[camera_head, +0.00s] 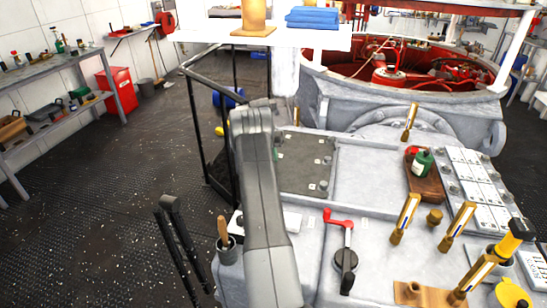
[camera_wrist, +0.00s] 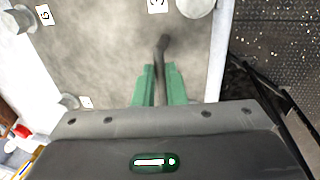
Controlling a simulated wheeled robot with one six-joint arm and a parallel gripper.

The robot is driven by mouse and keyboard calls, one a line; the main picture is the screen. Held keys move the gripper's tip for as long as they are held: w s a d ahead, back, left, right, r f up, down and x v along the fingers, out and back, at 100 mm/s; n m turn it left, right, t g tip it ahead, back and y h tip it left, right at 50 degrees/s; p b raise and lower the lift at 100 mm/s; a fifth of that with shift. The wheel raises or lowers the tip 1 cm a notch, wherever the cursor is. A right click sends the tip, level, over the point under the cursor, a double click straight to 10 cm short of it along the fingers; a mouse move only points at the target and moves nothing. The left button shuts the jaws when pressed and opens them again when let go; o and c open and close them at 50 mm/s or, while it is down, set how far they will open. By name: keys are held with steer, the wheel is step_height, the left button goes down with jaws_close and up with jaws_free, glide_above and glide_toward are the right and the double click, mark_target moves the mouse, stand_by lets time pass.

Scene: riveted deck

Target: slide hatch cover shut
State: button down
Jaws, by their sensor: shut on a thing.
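The hatch cover (camera_head: 308,160) looks like a flat grey plate with round knobs or bolts near its corners, set in the pale deck just right of my arm in the head view. In the wrist view the same mottled grey plate (camera_wrist: 105,50) fills the upper middle, with small numbered labels near its edges. A dark bent handle (camera_wrist: 162,45) rises by the plate. My gripper (camera_wrist: 160,88) has its two green fingers closed on this handle from both sides. Any opening by the plate is hidden too.
A red-handled lever (camera_head: 345,240) stands on the deck right of my arm, near several brass-coloured handles (camera_head: 405,218). A wooden tray (camera_head: 425,180) holds a green bottle. A black rail frame (camera_head: 207,120) stands at left. Dark floor beyond is open.

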steer(key=c, duration=1.5)
jaws_free()
steer(key=shift+w+a+r, duration=0.1)
steer(key=shift+a, duration=0.35)
steer(key=shift+d, duration=0.15)
steer(key=a+r, duration=0.1)
steer(key=r, duration=0.8)
steer(key=a+r, duration=0.1)
steer(key=r, duration=0.3)
steer(key=shift+w+a+r, duration=0.25)
steer(key=shift+a, duration=0.1)
steer(key=shift+f, duration=0.15)
steer(key=d+f, duration=0.1)
steer(key=f, duration=0.3)
steer(key=d+f, duration=0.1)
steer(key=f, duration=0.3)
steer(key=d+f, duration=0.1)
steer(key=f, duration=0.4)
steer(key=shift+s+f, duration=0.1)
steer(key=shift+s, duration=0.2)
steer(key=shift+d+f, duration=0.1)
